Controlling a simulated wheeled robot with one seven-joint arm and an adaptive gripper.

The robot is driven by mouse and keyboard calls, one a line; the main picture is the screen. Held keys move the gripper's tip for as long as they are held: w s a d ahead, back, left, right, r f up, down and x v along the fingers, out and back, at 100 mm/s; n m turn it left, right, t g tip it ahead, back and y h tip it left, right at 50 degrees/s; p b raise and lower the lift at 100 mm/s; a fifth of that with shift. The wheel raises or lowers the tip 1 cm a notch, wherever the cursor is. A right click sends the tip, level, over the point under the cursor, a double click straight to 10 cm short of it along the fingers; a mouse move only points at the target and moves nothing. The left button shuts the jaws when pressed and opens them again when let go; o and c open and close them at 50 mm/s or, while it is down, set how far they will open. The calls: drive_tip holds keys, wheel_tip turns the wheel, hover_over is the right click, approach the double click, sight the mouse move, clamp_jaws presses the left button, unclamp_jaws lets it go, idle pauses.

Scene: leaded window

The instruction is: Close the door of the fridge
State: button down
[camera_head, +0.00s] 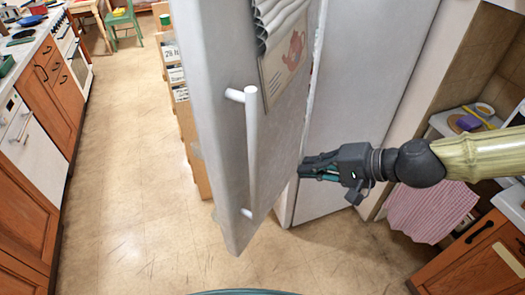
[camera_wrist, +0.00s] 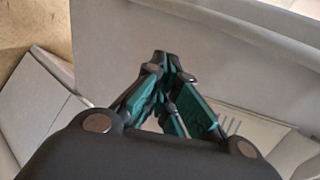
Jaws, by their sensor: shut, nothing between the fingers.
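The fridge door (camera_head: 225,110) stands ajar in the middle of the head view, pale grey, with a long vertical handle (camera_head: 252,150) on its face. The fridge body (camera_head: 365,75) is behind it to the right. My gripper (camera_head: 305,167) comes in from the right, low down, its tips at the right edge of the door in the picture. I cannot tell whether they touch it. In the wrist view, the fingers (camera_wrist: 165,62) are shut together and empty, in front of a plain pale panel (camera_wrist: 230,60).
Wooden counters (camera_head: 55,90) line the left side. A wooden shelf unit (camera_head: 185,130) stands behind the door. At the right are a pink striped cloth (camera_head: 430,208) and a drawer cabinet (camera_head: 480,262). The tiled floor (camera_head: 130,180) left of the door is clear.

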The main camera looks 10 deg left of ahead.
drive_tip(key=w+a+f+p, duration=0.1)
drive_tip(key=w+a+p, duration=0.1)
drive_tip(key=a, duration=0.4)
drive_tip(key=w+a+f+p, duration=0.1)
drive_tip(key=w+a+p, duration=0.1)
drive_tip(key=a, duration=0.4)
drive_tip(key=shift+a+f+p, duration=0.15)
drive_tip(key=shift+f+p, duration=0.1)
drive_tip(key=shift+p, duration=0.3)
drive_tip(key=shift+a, duration=0.1)
idle(0.6)
